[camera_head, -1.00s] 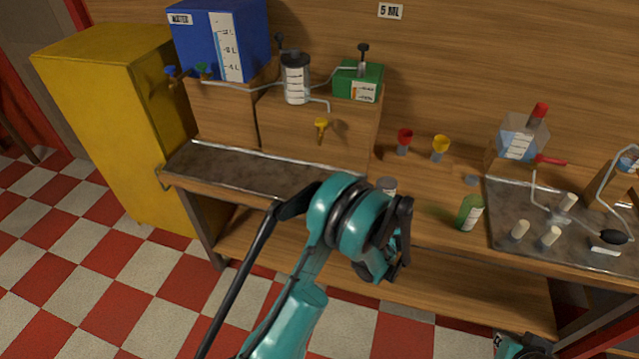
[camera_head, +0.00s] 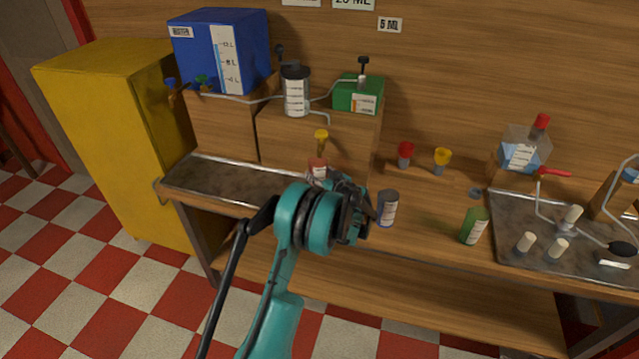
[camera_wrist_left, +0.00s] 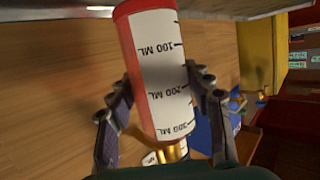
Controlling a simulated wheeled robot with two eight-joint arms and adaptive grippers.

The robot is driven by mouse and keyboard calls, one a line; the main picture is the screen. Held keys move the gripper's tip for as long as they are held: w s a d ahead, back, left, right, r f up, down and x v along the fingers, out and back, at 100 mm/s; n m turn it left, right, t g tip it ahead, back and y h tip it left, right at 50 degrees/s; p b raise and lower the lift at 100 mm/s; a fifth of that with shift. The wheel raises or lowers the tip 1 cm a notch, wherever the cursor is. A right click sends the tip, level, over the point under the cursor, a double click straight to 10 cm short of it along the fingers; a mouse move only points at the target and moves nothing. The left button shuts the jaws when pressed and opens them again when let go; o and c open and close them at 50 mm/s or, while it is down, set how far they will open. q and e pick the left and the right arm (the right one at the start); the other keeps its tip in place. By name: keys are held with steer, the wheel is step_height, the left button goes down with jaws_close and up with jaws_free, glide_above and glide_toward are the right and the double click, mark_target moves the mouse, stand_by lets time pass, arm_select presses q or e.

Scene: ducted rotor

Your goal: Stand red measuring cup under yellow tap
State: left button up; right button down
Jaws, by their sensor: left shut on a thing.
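The red measuring cup (camera_head: 318,171) shows just below the yellow tap (camera_head: 321,136) in the head view, upright as far as I can see. Its lower part is hidden behind my left gripper (camera_head: 338,187). In the left wrist view the cup (camera_wrist_left: 155,60) has a white scale and a red side, and appears upside down in the picture. My left gripper (camera_wrist_left: 158,90) is shut on it, one finger on each side. Yellow metal of what looks like the tap (camera_wrist_left: 172,152) shows past the cup's end. I cannot tell whether cup and tap touch. My right gripper is out of view.
A grey-purple container (camera_head: 388,208) stands right of my left gripper, and a green one (camera_head: 474,226) farther right. A wooden box (camera_head: 285,135) stands behind the cup. Bench between the containers is clear.

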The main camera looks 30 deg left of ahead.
arm_select(q)
step_height(320, 180, down, 3)
steer(key=shift+f+b, duration=0.2)
steer(key=shift+b, duration=0.45)
steer(key=shift+f, duration=0.15)
steer(key=o, duration=1.2)
steer(key=shift+o, duration=0.2)
